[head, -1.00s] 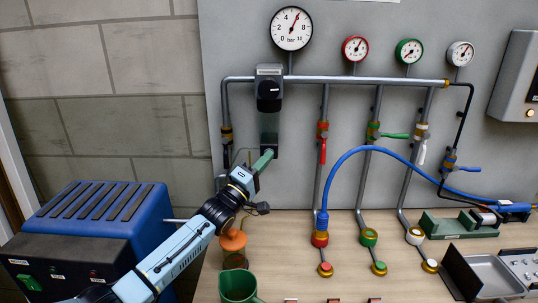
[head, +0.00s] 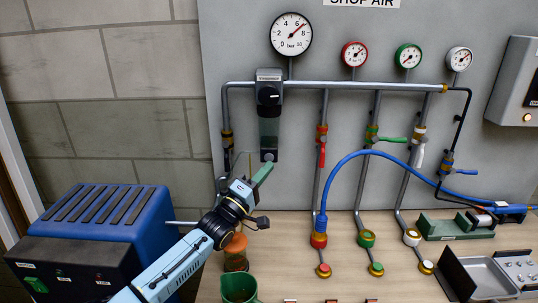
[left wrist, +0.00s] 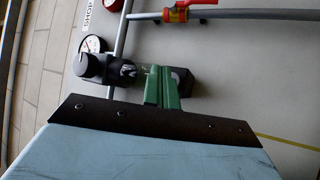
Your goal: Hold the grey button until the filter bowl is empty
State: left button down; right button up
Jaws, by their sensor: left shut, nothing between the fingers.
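The filter bowl (head: 269,132) is a dim, see-through cylinder under the black-knobbed regulator (head: 269,95) on the wall panel. I cannot tell its liquid level. A dark block with a small grey button (head: 268,157) sits at its lower end. My left gripper (head: 266,168) has green fingers, shut and empty, pointing up just below the button; I cannot tell whether they touch it. In the left wrist view the shut fingers (left wrist: 162,87) cover part of the bowl's lower end, and the regulator (left wrist: 92,66) shows left of them. My right gripper is out of view.
A blue machine (head: 110,215) stands at the left. A jar with an orange top (head: 236,246) and a green cup (head: 238,288) stand below my left arm. Pipes with coloured valves and a blue hose (head: 345,165) are to the right.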

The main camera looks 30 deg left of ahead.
pick_arm(q)
jog(key=s+p, duration=0.1)
jog(key=s+d+p, duration=0.1)
jog(key=s, duration=0.1)
jog(key=shift+d+r, duration=0.1)
jog(key=shift+d, duration=0.1)
dwell(0.4)
